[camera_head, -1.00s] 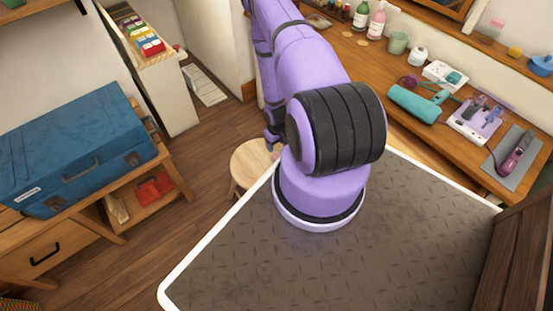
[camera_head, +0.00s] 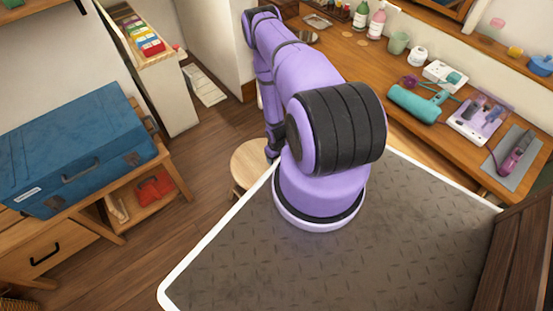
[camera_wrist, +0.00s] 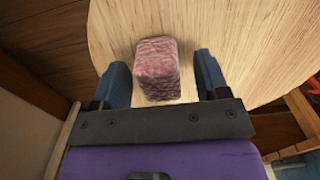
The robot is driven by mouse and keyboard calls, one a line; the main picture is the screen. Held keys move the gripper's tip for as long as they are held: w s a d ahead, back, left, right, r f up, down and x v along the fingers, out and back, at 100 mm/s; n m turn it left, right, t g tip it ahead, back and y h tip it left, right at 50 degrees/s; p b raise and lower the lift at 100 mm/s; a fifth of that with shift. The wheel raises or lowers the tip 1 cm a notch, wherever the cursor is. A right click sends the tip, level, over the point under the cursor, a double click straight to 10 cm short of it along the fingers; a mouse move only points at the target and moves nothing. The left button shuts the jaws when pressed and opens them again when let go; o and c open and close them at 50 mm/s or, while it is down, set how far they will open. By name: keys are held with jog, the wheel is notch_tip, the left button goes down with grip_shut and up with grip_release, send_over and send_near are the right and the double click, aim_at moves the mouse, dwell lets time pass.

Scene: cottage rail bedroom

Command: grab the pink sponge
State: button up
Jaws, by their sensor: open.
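The pink sponge (camera_wrist: 157,70) is a rough, mottled block on the round, light wooden stool top (camera_wrist: 245,40) in the wrist view. My gripper (camera_wrist: 161,62) is open, with one blue-grey finger on each side of the sponge in the picture. A gap shows on both sides, wider on the left finger's far end than near its base; neither finger visibly touches it. I cannot tell how far the fingertips are above the stool. In the head view the stool (camera_head: 246,170) stands beyond my base's edge, and my arm hides the sponge there.
A blue chest (camera_head: 75,150) sits on a wooden bench at left. Wooden floor (camera_head: 205,215) is clear between the bench and the stool.

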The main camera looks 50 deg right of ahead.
jog(key=shift+c, duration=0.5)
jog(key=c, duration=0.9)
jog(key=shift+r, duration=0.1)
